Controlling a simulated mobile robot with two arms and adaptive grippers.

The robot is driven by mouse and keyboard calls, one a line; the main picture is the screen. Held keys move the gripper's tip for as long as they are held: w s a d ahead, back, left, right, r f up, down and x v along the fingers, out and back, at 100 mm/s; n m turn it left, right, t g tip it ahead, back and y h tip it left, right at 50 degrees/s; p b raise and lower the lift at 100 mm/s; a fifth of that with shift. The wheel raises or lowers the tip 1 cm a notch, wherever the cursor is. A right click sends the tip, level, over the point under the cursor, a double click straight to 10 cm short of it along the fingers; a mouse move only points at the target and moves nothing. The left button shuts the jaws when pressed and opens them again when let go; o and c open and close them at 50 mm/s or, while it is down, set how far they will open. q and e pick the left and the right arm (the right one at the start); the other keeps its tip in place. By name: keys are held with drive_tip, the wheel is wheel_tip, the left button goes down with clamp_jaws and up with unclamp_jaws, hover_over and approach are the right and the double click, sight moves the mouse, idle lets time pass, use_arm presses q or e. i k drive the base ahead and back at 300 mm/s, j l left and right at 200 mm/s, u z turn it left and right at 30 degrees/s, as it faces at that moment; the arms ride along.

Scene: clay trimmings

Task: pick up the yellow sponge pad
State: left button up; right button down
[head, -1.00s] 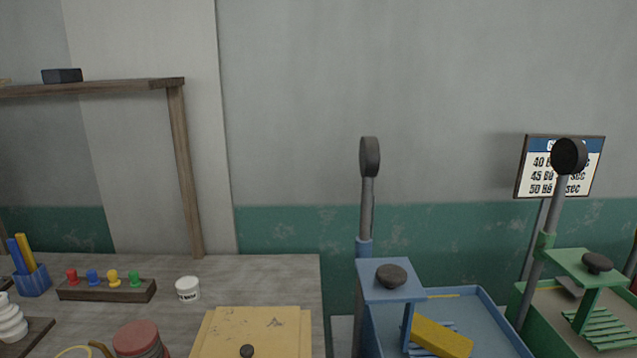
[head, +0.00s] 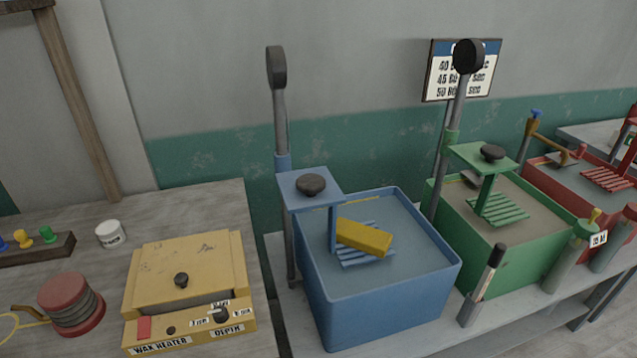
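The yellow sponge pad (head: 363,238) is a rectangular block in the head view, right of centre. It lies tilted on the slatted blue rack (head: 368,259) inside the blue tub (head: 385,303). A blue post with a bracket and dark knob (head: 311,185) stands at its left and touches or overlaps its left end in the view. Neither of my grippers shows in the head view.
A green tub (head: 524,253) and a red tub (head: 570,182) stand to the right on the bench. A black-capped marker-like tube (head: 483,287) stands before them. A yellow wax heater (head: 188,285) and a red-topped spool (head: 70,303) are on the left table. A gap separates table and bench.

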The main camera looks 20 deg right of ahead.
sight(373, 242)
drive_tip(key=i+l+z, duration=0.15)
drive_tip(key=z, duration=0.2)
drive_tip(key=i+l+z, duration=0.1)
drive_tip(key=z, duration=0.25)
